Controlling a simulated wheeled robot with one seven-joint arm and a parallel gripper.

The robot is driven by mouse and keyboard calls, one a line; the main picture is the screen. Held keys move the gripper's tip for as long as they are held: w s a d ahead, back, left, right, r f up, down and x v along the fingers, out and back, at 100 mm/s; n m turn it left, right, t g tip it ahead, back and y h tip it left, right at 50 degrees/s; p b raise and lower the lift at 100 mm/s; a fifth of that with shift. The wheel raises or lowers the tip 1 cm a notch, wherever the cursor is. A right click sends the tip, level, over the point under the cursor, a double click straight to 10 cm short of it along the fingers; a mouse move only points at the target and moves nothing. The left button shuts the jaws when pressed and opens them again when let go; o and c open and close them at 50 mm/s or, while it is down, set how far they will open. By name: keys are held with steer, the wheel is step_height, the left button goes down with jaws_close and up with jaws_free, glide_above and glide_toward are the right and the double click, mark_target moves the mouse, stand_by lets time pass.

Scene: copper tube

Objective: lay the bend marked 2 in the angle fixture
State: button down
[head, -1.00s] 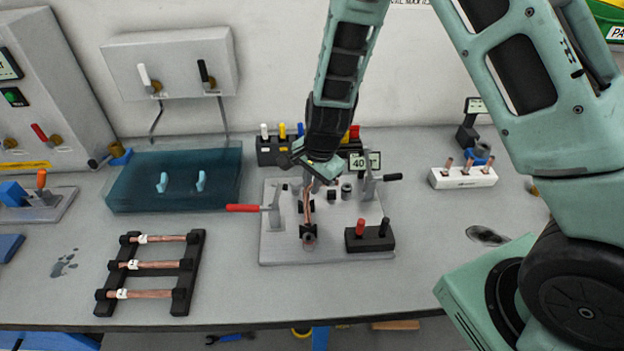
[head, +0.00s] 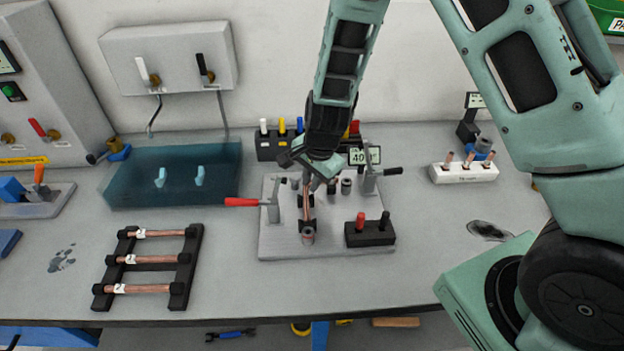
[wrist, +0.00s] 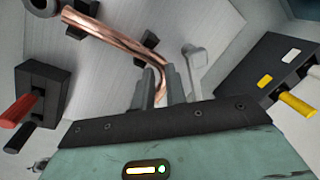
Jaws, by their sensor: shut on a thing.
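My gripper (head: 314,186) is low over the grey metal plate of the angle fixture (head: 280,246). It is shut on a bent copper tube (head: 304,208), the bend. In the wrist view my gripper (wrist: 160,88) has its fingers around one leg of the bend (wrist: 118,42), just past the curve. The other leg runs to the upper left, over a dark block beside a round grey post. No number shows on the bend, and I cannot tell whether it rests on the plate. A small display (head: 364,156) behind the plate appears to read 40.
A red-handled clamp (head: 243,202) stands left of the bend, a black-handled one (head: 390,171) right. A black block with red and black pegs (head: 370,236) sits on the plate. A rack of marked copper tubes (head: 186,262) lies left; a white holder (head: 464,173) with short tubes stands right.

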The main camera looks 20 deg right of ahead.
steer(key=shift+s+f, duration=0.35)
steer(key=shift+f, duration=0.35)
steer(key=c, duration=1.3)
jaws_free()
steer(key=shift+w+f, duration=0.15)
steer(key=shift+w, duration=0.15)
steer(key=shift+c, duration=0.2)
steer(key=shift+s+a+r, duration=0.15)
steer(key=shift+r, duration=0.15)
steer(key=shift+r, duration=0.15)
step_height(320, 180, up, 17)
steer(key=s+d, duration=0.2)
steer(key=shift+s, duration=0.15)
steer(key=s+a+n+g+b, duration=0.1)
steer(key=s+a+n, duration=0.3)
steer(key=s+n, duration=0.6)
steer(key=s+a+n+g+b, duration=0.1)
steer(key=s+a+n, duration=0.3)
steer(key=s+n, duration=0.6)
steer(key=s+b, duration=0.1)
steer(key=s, duration=0.3)
